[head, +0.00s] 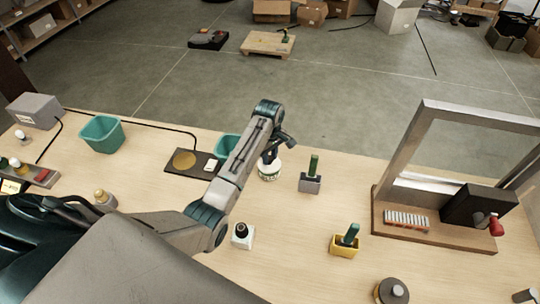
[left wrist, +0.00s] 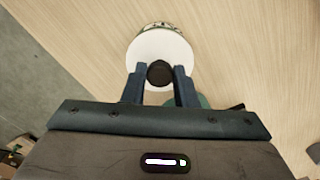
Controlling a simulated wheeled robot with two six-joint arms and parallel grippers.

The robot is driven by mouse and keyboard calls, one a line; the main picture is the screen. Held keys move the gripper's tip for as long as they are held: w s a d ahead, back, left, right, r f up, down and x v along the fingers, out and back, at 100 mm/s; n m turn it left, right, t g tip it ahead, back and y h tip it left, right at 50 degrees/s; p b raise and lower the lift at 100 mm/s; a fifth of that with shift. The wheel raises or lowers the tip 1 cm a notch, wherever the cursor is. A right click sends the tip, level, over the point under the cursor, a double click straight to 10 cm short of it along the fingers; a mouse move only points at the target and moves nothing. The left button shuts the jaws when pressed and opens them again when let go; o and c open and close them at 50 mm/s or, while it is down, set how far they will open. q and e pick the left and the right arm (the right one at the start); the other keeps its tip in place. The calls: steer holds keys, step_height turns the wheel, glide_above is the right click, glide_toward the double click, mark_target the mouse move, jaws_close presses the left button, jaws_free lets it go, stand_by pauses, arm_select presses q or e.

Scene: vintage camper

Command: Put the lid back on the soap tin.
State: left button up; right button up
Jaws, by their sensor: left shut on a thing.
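My left gripper (head: 270,154) is at the far middle of the table, pointing down. In the left wrist view it (left wrist: 159,82) is shut on the black knob of a round white lid (left wrist: 161,47). The soap tin (head: 269,176), short and white with a dark printed band, stands upright directly beneath the gripper. In the left wrist view a strip of the tin (left wrist: 160,26) shows past the lid's far edge. The lid covers most of the tin's top; I cannot tell whether it touches the rim or hovers just above. My right gripper is not in view.
A teal bin (head: 226,146) stands just left of the tin, partly behind my arm. A dark board (head: 185,171) lies further left. A grey block with a green handle (head: 310,184) is close on the right. A wooden frame stand (head: 385,215) fills the right side.

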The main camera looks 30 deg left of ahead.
arm_select(q)
steer(key=shift+f, duration=0.15)
stand_by(1.0)
steer(key=o, duration=1.5)
steer(key=shift+o, duration=0.2)
steer(key=shift+r, duration=3.5)
jaws_close()
